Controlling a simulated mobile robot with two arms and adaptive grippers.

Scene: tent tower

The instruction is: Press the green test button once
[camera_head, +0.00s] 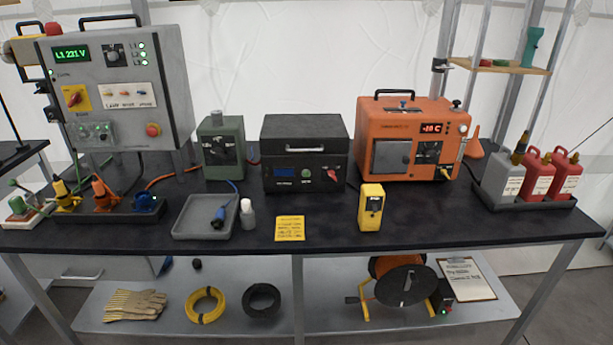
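A black box (304,150) with a handle on its front stands on the dark bench top, near the middle. A round green button (306,174) sits low on its front face, between a small blue display (285,172) and a red knob (332,174). I cannot read whether the button is labelled as a test button. Nothing covers the button. Neither of my grippers shows in the head view.
An orange case (412,137) stands right of the black box and a green unit (221,145) left. A grey tray (183,218), white bottle (247,214), yellow note (290,228) and yellow meter (371,206) lie toward the front.

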